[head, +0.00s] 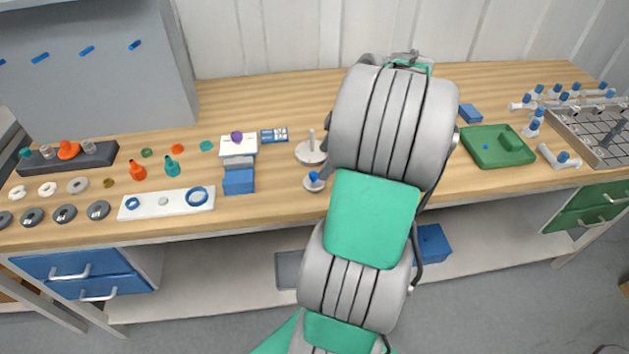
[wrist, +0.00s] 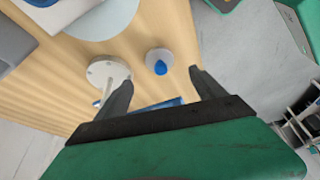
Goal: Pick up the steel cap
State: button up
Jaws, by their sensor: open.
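Two pale metallic round pieces stand near the bench's front edge, and I cannot tell for sure which one is the steel cap. One is a wide flat disc with an upright stem (head: 311,152), also in the wrist view (wrist: 107,71). The other is a small round piece with a blue top (head: 313,183), also in the wrist view (wrist: 159,61). In the wrist view my gripper (wrist: 160,80) is open, with nothing between its fingers. The small piece appears just beyond the fingertips; the disc is by the left finger. My arm hides the gripper in the head view.
A blue block (head: 239,182) and a white tray with blue rings (head: 175,201) lie to the left. A green tray (head: 480,150) and several white and blue fittings (head: 560,158) lie to the right.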

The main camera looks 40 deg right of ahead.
aim_at(314, 174)
jog(key=x, duration=0.7)
jog(key=shift+w+a+f, duration=0.15)
jog(key=shift+a, duration=0.05)
jog(key=c, duration=1.7)
